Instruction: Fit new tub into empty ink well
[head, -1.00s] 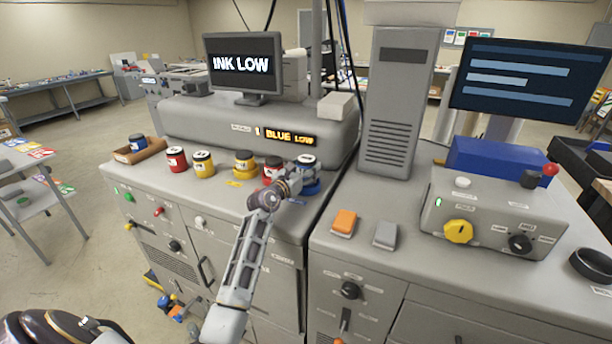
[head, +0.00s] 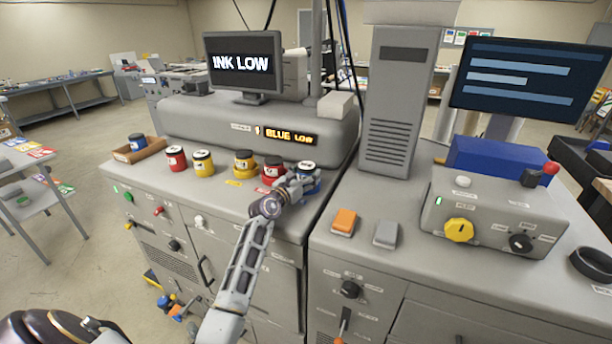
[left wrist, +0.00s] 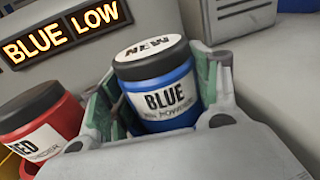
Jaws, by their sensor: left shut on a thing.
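A blue tub (head: 307,178) with a black lid stands at the right end of the ink row on the press's front ledge. In the left wrist view the same tub (left wrist: 155,90) shows "NEW" on its lid and "BLUE" on its label. My left gripper (head: 296,185) is shut on it, with green-padded fingers on both sides. The ink well under the tub is hidden by the tub and gripper, so I cannot tell how deep the tub sits. My right gripper is not in view.
A red tub (head: 271,172) stands close left of the held tub; a yellow tub (head: 244,163) is beyond it. More tubs stand further left, beside a brown tray (head: 150,150) holding another blue tub (head: 137,142). The display (head: 285,135) reads "BLUE LOW".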

